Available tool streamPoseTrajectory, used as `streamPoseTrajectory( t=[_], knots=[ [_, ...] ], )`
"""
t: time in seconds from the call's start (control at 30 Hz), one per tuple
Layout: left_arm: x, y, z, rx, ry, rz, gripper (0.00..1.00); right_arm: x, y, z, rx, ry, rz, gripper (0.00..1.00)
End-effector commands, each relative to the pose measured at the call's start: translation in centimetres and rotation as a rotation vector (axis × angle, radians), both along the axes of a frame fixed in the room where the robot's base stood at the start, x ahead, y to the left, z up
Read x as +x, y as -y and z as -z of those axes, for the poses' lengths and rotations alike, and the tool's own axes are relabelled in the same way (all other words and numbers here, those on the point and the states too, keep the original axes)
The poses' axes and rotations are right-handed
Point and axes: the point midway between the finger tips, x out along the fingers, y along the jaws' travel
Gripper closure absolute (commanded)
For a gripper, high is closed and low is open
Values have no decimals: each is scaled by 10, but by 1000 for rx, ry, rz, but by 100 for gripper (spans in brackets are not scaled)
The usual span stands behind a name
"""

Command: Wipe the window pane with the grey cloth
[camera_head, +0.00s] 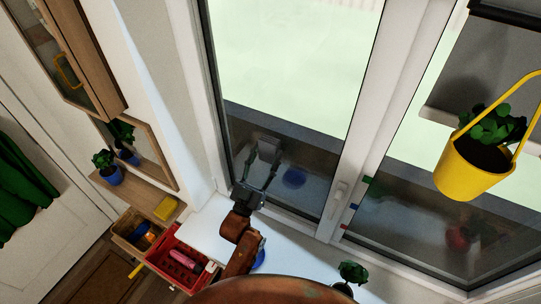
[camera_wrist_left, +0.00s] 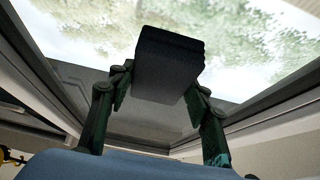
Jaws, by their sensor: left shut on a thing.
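The window pane (camera_head: 295,65) fills the upper middle of the head view and stands behind the cloth in the left wrist view (camera_wrist_left: 255,60). My left gripper (camera_head: 262,160) is in front of the lower left part of this pane. It is shut on the grey cloth (camera_wrist_left: 168,65), which looks like a thick dark block between the two fingers (camera_wrist_left: 160,95). In the head view the cloth (camera_head: 267,146) is a small grey patch at the fingertips. I cannot tell whether the cloth touches the glass. My right gripper is not in view.
White window frame (camera_head: 345,150) with a handle (camera_head: 338,192) stands right of the pane. A yellow hanging pot (camera_head: 465,172) is at the right. A red crate (camera_head: 178,262), a blue pot (camera_head: 111,174) and a yellow block (camera_head: 166,208) are at the lower left. A plant (camera_head: 352,272) stands on the sill.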

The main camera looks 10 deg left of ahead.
Motion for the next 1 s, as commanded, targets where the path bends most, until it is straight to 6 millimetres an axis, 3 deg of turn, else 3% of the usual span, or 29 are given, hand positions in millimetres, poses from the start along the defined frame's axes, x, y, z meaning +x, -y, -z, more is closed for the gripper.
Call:
streamPoseTrajectory(
  t=[1.0],
  knots=[
    [24, -63, 1, 1, -2, -1, 74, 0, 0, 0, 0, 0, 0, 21]
  ],
)
